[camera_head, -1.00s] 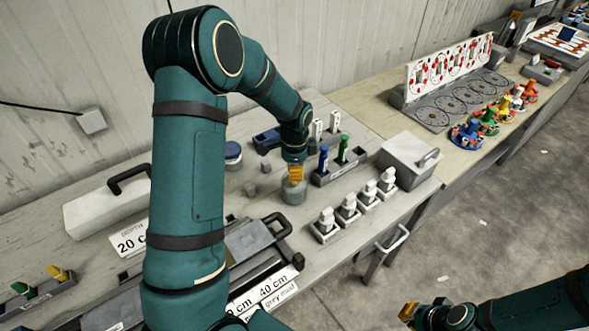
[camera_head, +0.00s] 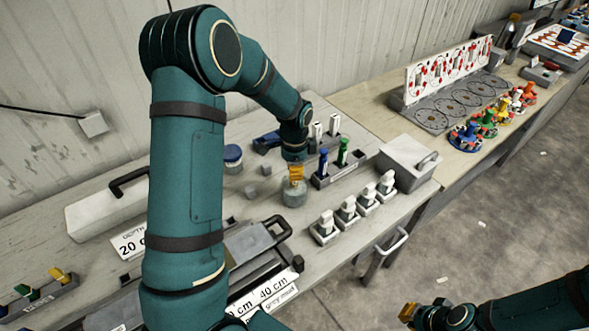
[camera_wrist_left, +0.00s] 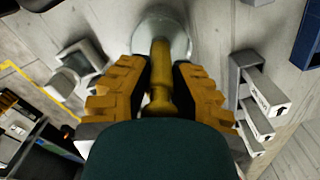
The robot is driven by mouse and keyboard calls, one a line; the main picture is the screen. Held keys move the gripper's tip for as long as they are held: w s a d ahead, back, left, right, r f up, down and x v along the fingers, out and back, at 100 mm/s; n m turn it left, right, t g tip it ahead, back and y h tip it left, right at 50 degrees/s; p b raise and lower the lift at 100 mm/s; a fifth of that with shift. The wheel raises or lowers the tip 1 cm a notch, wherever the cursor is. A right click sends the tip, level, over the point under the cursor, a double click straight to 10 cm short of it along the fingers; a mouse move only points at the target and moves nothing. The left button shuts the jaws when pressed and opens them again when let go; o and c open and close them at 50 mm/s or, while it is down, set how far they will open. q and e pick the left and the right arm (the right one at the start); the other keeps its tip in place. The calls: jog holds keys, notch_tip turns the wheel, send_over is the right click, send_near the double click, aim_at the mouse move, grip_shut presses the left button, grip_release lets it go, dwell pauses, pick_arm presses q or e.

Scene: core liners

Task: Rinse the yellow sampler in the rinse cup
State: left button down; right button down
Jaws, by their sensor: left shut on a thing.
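The yellow sampler (camera_wrist_left: 161,78) stands between the two orange-padded fingers of my left gripper (camera_wrist_left: 160,88) in the left wrist view. The gripper is shut on it. The sampler's far end reaches the round grey rinse cup (camera_wrist_left: 178,20); I cannot tell how deep it sits inside. In the head view the left gripper (camera_head: 296,173) is right above the rinse cup (camera_head: 294,194), and the sampler is mostly hidden by the fingers. My right gripper (camera_head: 408,312) is at the lower right, off the table, its jaws too small and turned to judge.
A holder (camera_head: 338,170) with blue and green samplers stands right of the cup. Several white-topped jars (camera_head: 348,208) stand in front of it, and a grey lidded box (camera_head: 408,161) is further right. A blue-lidded jar (camera_head: 232,157) is left of the cup.

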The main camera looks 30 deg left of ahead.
pick_arm(q)
jog(key=shift+r+p, duration=2.85)
jog(key=shift+r, duration=1.45)
jog(key=shift+f, duration=0.1)
